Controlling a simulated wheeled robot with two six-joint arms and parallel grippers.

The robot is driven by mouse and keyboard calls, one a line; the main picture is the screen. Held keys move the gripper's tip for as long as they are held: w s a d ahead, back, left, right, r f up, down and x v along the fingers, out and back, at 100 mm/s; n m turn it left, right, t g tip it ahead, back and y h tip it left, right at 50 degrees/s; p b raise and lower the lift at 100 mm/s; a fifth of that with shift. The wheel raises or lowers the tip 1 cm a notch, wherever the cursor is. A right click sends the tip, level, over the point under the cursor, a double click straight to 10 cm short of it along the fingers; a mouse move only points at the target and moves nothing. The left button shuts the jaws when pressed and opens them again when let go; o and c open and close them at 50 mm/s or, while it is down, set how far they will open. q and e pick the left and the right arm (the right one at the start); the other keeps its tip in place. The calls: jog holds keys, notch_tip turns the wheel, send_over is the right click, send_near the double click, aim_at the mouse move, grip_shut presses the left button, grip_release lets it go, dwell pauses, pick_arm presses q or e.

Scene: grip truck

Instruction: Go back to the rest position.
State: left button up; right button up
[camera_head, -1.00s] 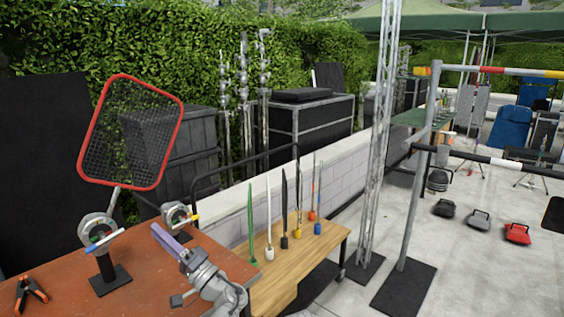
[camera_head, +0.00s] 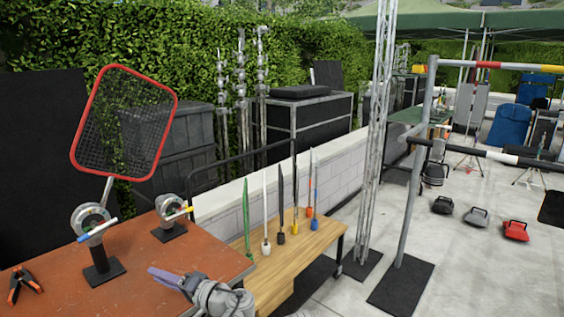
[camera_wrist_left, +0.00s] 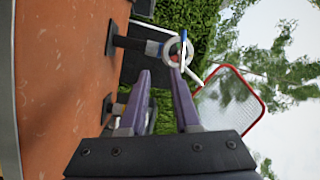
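My left gripper (camera_head: 168,277) has purple fingers and is low in the head view, over the near right part of the red-brown table (camera_head: 150,262). In the left wrist view its two fingers (camera_wrist_left: 159,73) stand apart with nothing between them, so it is open and empty. My right gripper is in neither view.
On the table stand two ring-headed stands, one (camera_head: 97,249) holding a red-framed mesh panel (camera_head: 124,122), the other (camera_head: 170,231) behind. An orange-black clamp (camera_head: 24,286) lies at left. A wooden bench (camera_head: 303,252) holds several upright coloured sticks. A metal pole frame (camera_head: 412,200) stands right.

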pick_arm(q)
jog(key=s+d+f+m+g+h+b, duration=0.15)
jog(key=d+f+h, duration=0.25)
jog(key=f, duration=0.6)
jog(key=s+d+f+n+g+h+b, duration=0.1)
jog(key=s+d+f+g+h+b, duration=0.2)
jog(key=f, duration=0.6)
jog(key=s+d+f+m+g+h+b, duration=0.1)
jog(key=s+d+f+h, duration=0.35)
jog(key=d, duration=0.35)
jog(key=s+d+f+m+g+h+b, duration=0.1)
jog(key=s+d+f+m+h, duration=0.1)
jog(key=s+d+f+h, duration=0.35)
jog(key=d+r+y+p, duration=0.1)
jog(key=d+r+p, duration=0.2)
jog(key=r+p, duration=1.4)
jog(key=shift+w+p, duration=0.3)
jog(key=shift+w, duration=0.15)
